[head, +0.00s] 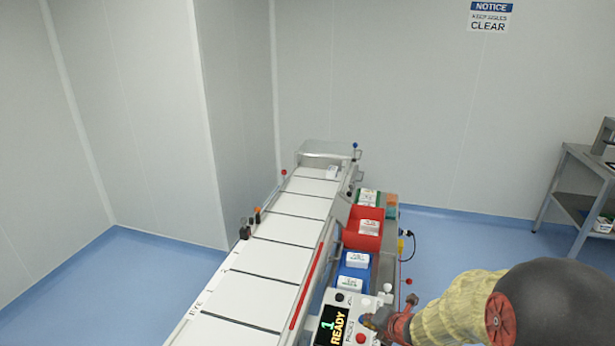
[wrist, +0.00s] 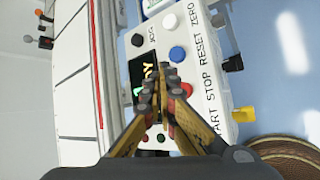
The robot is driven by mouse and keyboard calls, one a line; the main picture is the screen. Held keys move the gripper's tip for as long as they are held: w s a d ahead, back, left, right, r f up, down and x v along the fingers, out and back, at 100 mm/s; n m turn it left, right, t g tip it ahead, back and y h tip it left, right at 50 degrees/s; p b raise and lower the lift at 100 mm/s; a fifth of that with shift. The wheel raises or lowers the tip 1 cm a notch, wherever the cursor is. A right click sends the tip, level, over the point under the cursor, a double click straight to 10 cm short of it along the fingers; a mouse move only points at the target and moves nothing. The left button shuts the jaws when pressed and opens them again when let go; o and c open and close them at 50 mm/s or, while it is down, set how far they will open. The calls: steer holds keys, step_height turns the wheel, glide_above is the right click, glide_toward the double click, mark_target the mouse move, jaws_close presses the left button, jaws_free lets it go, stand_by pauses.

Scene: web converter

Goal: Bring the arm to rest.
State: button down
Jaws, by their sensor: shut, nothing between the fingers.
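My gripper (wrist: 163,80) is shut and empty in the wrist view, with its fingertips in front of the control panel. In the head view my gripper (head: 378,322) is low, right beside the panel, at the end of my arm, which comes in from the lower right. The control panel (wrist: 196,58) has a white face with round buttons, labels JOG, START, STOP, RESET and ZERO, and a dark display.
A white segmented conveyor (head: 285,229) runs away left of the panel. A red bin (head: 363,241) and a blue bin (head: 341,270) with white packs stand along its right side. A grey shelf table (head: 568,190) is at the far right. Blue floor (head: 470,245) lies open between.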

steer(key=s+d+f+m+g+h, duration=0.3)
steer(key=s+d+m, duration=0.35)
steer(key=m, duration=0.35)
steer(key=s+d+r+m+g+h, duration=0.2)
steer(key=s+d+r+m, duration=0.1)
steer(key=s+r+m, duration=0.55)
steer(key=s+a+r+m+t+y, duration=0.1)
steer(key=s+a+r+m, duration=0.4)
steer(key=s+r, duration=0.2)
steer(key=s+a+r+m+t+y, duration=0.1)
steer(key=s+a+r+m, duration=0.4)
steer(key=r, duration=0.7)
steer(key=shift+s+a+y, duration=0.3)
steer(key=shift+s+a, duration=0.2)
steer(key=shift+s, duration=0.9)
